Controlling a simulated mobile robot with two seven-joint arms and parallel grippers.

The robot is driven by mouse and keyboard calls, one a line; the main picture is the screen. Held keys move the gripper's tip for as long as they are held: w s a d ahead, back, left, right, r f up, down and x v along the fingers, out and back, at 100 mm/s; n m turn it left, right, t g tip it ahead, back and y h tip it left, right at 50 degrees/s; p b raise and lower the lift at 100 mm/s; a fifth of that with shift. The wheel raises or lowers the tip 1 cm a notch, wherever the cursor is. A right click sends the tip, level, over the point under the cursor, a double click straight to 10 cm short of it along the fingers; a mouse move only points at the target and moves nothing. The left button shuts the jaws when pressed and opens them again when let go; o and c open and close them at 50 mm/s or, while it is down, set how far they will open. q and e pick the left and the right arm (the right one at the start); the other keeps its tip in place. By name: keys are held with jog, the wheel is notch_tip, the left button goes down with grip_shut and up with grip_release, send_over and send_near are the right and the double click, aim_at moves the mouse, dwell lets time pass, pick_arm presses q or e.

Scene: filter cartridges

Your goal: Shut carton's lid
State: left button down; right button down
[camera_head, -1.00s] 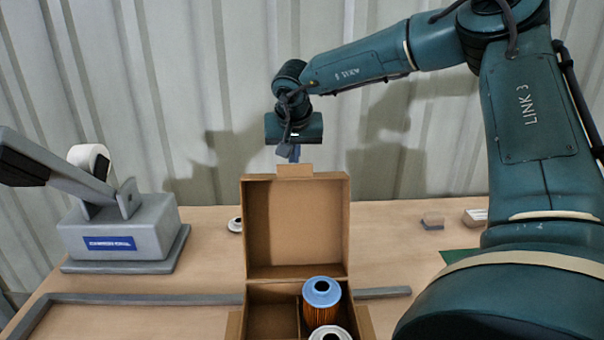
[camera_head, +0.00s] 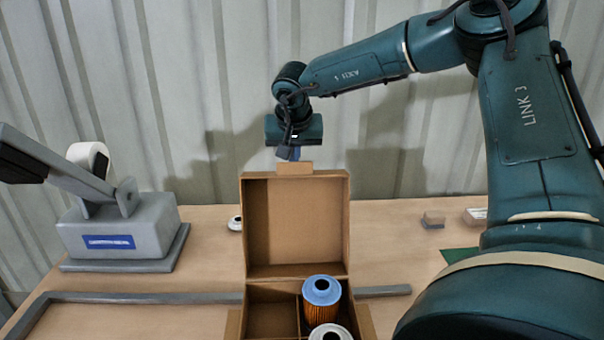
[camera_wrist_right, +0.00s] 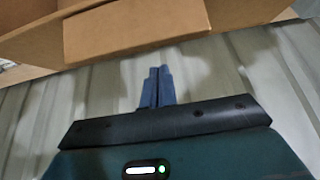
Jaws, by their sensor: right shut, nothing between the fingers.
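The brown carton (camera_head: 237,322) stands on the table with its lid (camera_head: 297,225) open and upright at the back. A small tuck flap (camera_head: 294,169) sticks up from the lid's top edge. Inside the carton, a filter with a blue top (camera_head: 321,291) and a white-topped one (camera_head: 330,332) stand in the right compartment. The left compartment (camera_head: 272,320) looks empty. My right gripper (camera_head: 288,154) is shut and empty, just above and behind the flap. In the right wrist view its blue fingers (camera_wrist_right: 157,86) are together, near the flap (camera_wrist_right: 135,27). My left gripper is not in view.
A grey lever press (camera_head: 120,230) stands left of the carton. A grey bar frame (camera_head: 130,298) lies on the table around the carton. A small white ring (camera_head: 235,224) and small blocks (camera_head: 433,219) lie farther back. A corrugated wall rises behind the table.

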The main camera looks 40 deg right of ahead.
aim_at(295, 176)
jog(key=shift+w+d+f+b, duration=0.1)
jog(key=shift+f+b, duration=0.5)
jog(key=shift+f, duration=0.3)
jog(key=shift+w+d+f+b, duration=0.1)
jog(key=shift+f+b, duration=0.5)
jog(key=shift+f, duration=0.3)
jog(key=shift+s+a, duration=0.1)
jog(key=shift+a, duration=0.05)
jog(key=shift+s+a+r+b, duration=0.15)
jog(key=shift+s+a+b, duration=0.45)
jog(key=shift+s+a, duration=0.55)
jog(key=shift+s+d, duration=0.15)
